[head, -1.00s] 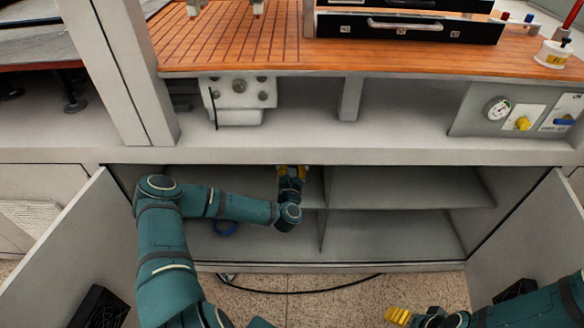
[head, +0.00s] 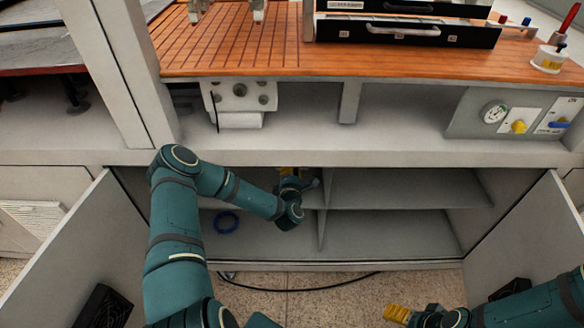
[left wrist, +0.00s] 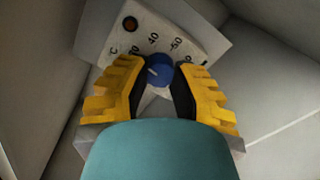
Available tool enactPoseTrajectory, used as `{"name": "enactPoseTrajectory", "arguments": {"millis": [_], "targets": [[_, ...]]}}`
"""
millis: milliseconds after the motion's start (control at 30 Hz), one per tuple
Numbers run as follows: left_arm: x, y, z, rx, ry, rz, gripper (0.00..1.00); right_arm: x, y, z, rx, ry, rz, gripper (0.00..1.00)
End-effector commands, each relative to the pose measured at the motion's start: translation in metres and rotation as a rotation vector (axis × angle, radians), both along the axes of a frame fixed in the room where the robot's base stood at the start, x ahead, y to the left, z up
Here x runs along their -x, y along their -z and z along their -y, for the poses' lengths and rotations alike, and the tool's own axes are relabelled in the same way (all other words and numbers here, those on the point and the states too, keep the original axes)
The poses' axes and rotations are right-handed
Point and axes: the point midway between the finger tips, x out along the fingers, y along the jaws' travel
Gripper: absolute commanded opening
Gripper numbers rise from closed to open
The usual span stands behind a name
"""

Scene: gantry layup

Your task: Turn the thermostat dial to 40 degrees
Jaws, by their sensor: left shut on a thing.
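The thermostat dial (left wrist: 158,76) is a small blue knob on a pale scale plate (left wrist: 152,42) marked with numbers including 40 and 50. A white line on the knob points up and left, left of the 40 mark. My left gripper (left wrist: 158,88) is shut on the dial, with yellow fingers on both sides of it. In the head view this gripper (head: 291,171) reaches into the open cabinet, and the dial is hidden there. My right gripper (head: 397,313) is low at the right, away from the cabinet; its jaw opening is unclear.
The cabinet has divided shelves (head: 395,222) and open doors on both sides. A blue ring (head: 227,222) lies on the lower left shelf. A round orange-brown part (left wrist: 130,23) sits on the thermostat plate. A black cable (head: 290,289) runs along the floor in front.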

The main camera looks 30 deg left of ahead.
Motion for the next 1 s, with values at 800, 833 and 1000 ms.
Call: {"name": "enactPoseTrajectory", "arguments": {"millis": [800,833,1000], "targets": [[0.0001,-0.0018,-0.0030,-0.512,-0.008,-0.311,0.00,0.0012,-0.0059,-0.0002,0.000,-0.001,-0.003,0.71],[0.0002,-0.0018,-0.0032,-0.520,-0.008,-0.315,0.00,0.0012,-0.0059,-0.0002,0.000,-0.001,-0.003,0.71],[0.0003,-0.0019,-0.0034,-0.547,-0.010,-0.332,0.00,0.0011,-0.0059,-0.0002,0.000,-0.001,-0.003,0.71]]}}
